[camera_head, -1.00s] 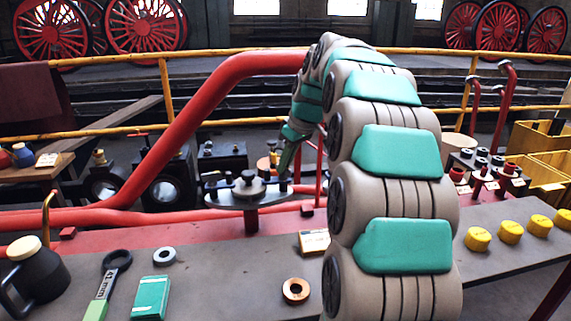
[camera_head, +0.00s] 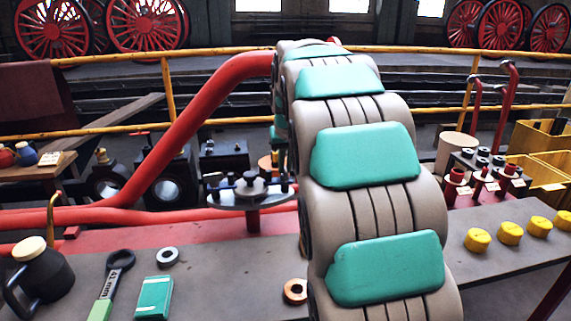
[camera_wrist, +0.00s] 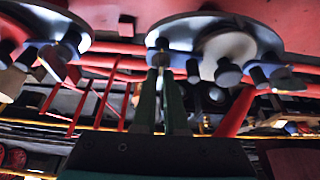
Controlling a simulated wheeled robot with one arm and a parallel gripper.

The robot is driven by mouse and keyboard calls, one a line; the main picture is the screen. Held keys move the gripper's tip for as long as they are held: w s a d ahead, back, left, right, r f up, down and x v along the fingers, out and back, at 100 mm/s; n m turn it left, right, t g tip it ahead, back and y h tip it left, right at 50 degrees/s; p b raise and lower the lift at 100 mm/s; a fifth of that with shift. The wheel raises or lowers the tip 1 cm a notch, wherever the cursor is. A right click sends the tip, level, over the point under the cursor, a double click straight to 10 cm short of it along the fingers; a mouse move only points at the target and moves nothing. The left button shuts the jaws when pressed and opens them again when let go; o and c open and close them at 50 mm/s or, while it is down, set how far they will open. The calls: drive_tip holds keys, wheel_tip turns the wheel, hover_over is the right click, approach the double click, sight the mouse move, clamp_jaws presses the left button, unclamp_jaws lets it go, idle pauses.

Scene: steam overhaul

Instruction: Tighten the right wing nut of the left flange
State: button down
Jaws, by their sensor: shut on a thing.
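The left flange (camera_head: 250,203) is a grey round plate on a red post, with a pale hub and several dark nuts and studs on top. Its right wing nut (camera_head: 284,184) is by the right rim, close to my arm. In the wrist view, which looks upside down, the flange (camera_wrist: 205,22) is at top right. My gripper (camera_wrist: 161,76) points up at its left side there, its two dark fingers close together on the wing nut (camera_wrist: 161,58). The fingertip contact is small and dark. In the head view my arm hides the gripper.
A second flange (camera_wrist: 40,15) shows at top left in the wrist view. The thick red pipe (camera_head: 205,110) rises left of my arm. On the bench are a 41 mm wrench (camera_head: 112,280), a green box (camera_head: 153,298), a copper ring (camera_head: 295,291) and yellow caps (camera_head: 510,233).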

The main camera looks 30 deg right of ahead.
idle(0.5)
drive_tip(key=c, duration=1)
unclamp_jaws()
drive_tip(key=shift+o, duration=0.2)
drive_tip(key=v, duration=0.7)
drive_tip(key=shift+s+r, duration=0.2)
drive_tip(key=shift+r, duration=0.2)
drive_tip(key=s+a+f+n+g, duration=0.1)
drive_tip(key=s+a+f, duration=0.4)
drive_tip(key=s, duration=0.7)
drive_tip(key=s+a+f+n+g, duration=0.1)
drive_tip(key=s+a+f+g, duration=0.2)
drive_tip(key=s+f, duration=0.6)
drive_tip(key=s+a+f+n+g+y, duration=0.1)
drive_tip(key=s+a+f, duration=0.6)
drive_tip(key=s, duration=1)
drive_tip(key=shift+a+f+g, duration=0.3)
drive_tip(key=shift+a+g, duration=0.2)
drive_tip(key=shift+a, duration=0.1)
